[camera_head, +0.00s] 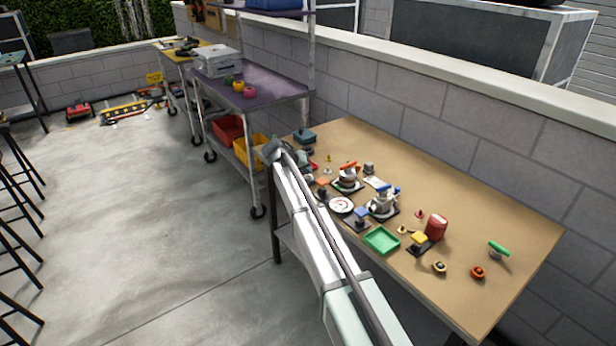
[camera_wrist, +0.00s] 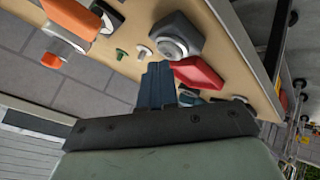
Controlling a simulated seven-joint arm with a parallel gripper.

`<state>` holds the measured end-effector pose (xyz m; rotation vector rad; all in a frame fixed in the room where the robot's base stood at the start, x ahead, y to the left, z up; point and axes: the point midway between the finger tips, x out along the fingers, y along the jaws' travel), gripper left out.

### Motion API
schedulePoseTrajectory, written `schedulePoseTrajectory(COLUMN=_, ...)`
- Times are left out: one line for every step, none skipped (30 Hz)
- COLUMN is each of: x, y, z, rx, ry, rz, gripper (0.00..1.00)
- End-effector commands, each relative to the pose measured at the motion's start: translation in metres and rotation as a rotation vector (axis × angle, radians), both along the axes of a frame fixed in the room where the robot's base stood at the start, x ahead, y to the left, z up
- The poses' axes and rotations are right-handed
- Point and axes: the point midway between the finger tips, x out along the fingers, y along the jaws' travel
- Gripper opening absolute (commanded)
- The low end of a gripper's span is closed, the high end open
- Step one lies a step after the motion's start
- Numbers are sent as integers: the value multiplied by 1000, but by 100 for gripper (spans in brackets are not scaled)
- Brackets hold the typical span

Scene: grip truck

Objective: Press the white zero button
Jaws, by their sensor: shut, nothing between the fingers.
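My gripper (camera_wrist: 157,72) shows in the wrist view with its blue fingers shut together and empty. Its tips lie close to the tabletop things, beside a red piece (camera_wrist: 200,75) and below a grey box with a round silver-white part (camera_wrist: 175,46). A small pale knob (camera_wrist: 144,52) is just left of the box, near the fingertips. I cannot tell which of these, if any, is the white zero button; no zero mark is readable. In the head view my arm reaches to the far left end of the table, and its wrist hides part of that end.
The wooden table (camera_head: 510,225) holds a green tray (camera_head: 381,240), a red can (camera_head: 436,227), a round white dial (camera_head: 341,204) and several small devices. In the wrist view an orange block (camera_wrist: 70,16) and a green knob (camera_wrist: 121,54) stand left. A shelf cart (camera_head: 262,85) stands beyond the table.

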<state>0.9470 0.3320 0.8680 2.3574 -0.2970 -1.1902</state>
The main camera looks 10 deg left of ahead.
Motion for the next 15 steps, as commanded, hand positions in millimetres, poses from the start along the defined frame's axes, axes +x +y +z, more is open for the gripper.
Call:
schedulePoseTrajectory(x=0, y=0, z=2, rx=0, ry=0, rz=0, gripper=0)
schedulePoseTrajectory(x=0, y=0, z=3, rx=0, ry=0, rz=0, gripper=0)
schedulePoseTrajectory(x=0, y=0, z=5, rx=0, ry=0, rz=0, gripper=0)
schedulePoseTrajectory(x=0, y=0, z=7, rx=0, ry=0, rz=0, gripper=0)
schedulePoseTrajectory(x=0, y=0, z=9, rx=0, ry=-1, rz=1, gripper=0)
schedulePoseTrajectory(x=0, y=0, z=12, rx=0, ry=-1, rz=1, gripper=0)
schedulePoseTrajectory(x=0, y=0, z=15, rx=0, ry=-1, rz=1, gripper=0)
schedulePoseTrajectory(x=0, y=0, z=18, rx=0, ry=-1, rz=1, gripper=0)
schedulePoseTrajectory(x=0, y=0, z=21, rx=0, ry=-2, rz=1, gripper=0)
schedulePoseTrajectory(x=0, y=0, z=23, rx=0, ry=-2, rz=1, gripper=0)
schedulePoseTrajectory(x=0, y=0, z=26, rx=0, ry=-2, rz=1, gripper=0)
schedulePoseTrajectory(x=0, y=0, z=29, rx=0, ry=-2, rz=1, gripper=0)
schedulePoseTrajectory(x=0, y=0, z=31, rx=0, ry=-1, rz=1, gripper=0)
schedulePoseTrajectory(x=0, y=0, z=33, rx=0, ry=-1, rz=1, gripper=0)
schedulePoseTrajectory(x=0, y=0, z=36, rx=1, ry=-1, rz=0, gripper=0)
